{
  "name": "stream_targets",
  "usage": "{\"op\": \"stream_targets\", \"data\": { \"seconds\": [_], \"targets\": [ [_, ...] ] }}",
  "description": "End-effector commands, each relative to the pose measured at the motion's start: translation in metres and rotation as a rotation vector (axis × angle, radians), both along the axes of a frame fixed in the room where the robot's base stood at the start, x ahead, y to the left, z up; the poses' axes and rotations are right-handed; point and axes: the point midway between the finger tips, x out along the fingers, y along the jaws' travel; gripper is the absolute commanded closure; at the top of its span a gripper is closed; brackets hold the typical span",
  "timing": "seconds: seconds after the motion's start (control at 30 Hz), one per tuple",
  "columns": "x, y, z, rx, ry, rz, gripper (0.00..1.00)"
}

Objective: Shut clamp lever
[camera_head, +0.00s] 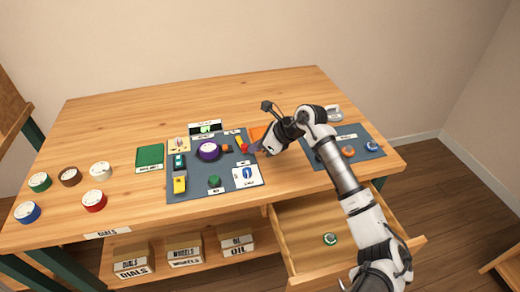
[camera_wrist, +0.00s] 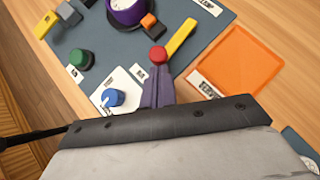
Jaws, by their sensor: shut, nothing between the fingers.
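A yellow bar with a red knob at its end looks like the clamp lever (camera_wrist: 180,37); it lies on the blue-grey mat, and in the head view the lever (camera_head: 240,141) is at the mat's right part. My gripper (camera_wrist: 156,75) is shut and empty, with its purple fingers pointing at the red knob (camera_wrist: 158,55). The fingertips are right beside the knob; I cannot tell whether they touch. In the head view my gripper (camera_head: 260,148) is low at the mat's right edge. A small orange block and a purple dial (camera_wrist: 126,10) are left of the lever.
The mat (camera_head: 195,194) also holds a green knob (camera_head: 214,181), a yellow block (camera_head: 180,184) and a white card with a blue dial (camera_head: 246,175). An orange tray (camera_wrist: 235,60) is right of the lever. An open drawer (camera_head: 300,232) juts out below. Several loose dials are at left.

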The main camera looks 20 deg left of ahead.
Motion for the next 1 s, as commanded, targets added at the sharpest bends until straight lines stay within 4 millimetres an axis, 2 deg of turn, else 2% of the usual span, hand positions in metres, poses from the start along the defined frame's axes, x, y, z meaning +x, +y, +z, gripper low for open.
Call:
{"op": "stream_targets", "data": {
  "seconds": [0.03,0.43,0.5,0.77,1.0],
  "targets": [
    [-0.004,0.002,-0.007,0.000,-0.007,-0.040,1.00],
    [-0.027,0.025,-0.006,-0.003,-0.003,-0.042,1.00],
    [-0.027,0.025,0.000,-0.001,0.000,-0.044,1.00],
    [-0.025,0.024,0.000,-0.001,0.001,-0.045,1.00],
    [-0.015,0.023,-0.001,-0.001,0.000,-0.044,1.00]
  ]
}}
